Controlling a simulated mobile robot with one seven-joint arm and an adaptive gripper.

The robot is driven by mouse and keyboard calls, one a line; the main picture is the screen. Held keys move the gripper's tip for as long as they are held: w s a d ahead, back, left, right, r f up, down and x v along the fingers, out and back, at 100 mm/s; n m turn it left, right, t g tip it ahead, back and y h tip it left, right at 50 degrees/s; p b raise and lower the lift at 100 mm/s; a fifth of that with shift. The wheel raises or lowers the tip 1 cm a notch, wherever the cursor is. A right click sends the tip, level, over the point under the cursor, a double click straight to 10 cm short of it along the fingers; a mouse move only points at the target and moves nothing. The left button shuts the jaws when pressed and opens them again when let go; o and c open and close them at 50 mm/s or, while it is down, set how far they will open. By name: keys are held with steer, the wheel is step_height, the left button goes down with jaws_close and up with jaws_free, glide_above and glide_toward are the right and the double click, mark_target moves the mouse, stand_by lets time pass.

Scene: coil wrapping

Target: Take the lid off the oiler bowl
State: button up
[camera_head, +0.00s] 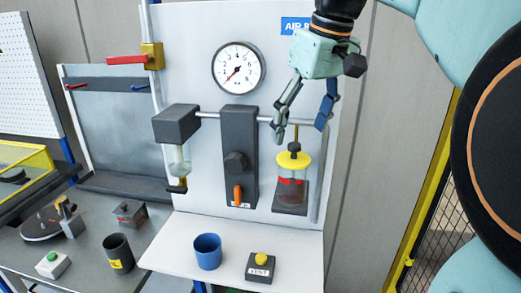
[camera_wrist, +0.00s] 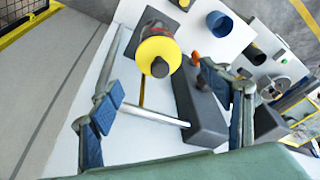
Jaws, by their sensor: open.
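A horizontal pipe (camera_head: 225,117) crosses the panel near my fingers. A dark block with an orange lever (camera_head: 238,194) stands left of the bowl. A pressure gauge (camera_head: 238,68) is above. A blue cup (camera_head: 208,252) and a yellow-button box (camera_head: 260,268) sit on the shelf below.

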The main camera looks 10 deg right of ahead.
mark_target(295, 144)
steer(key=shift+x, duration=2.8)
steer(key=shift+w+r, duration=0.1)
steer(key=c, duration=1.2)
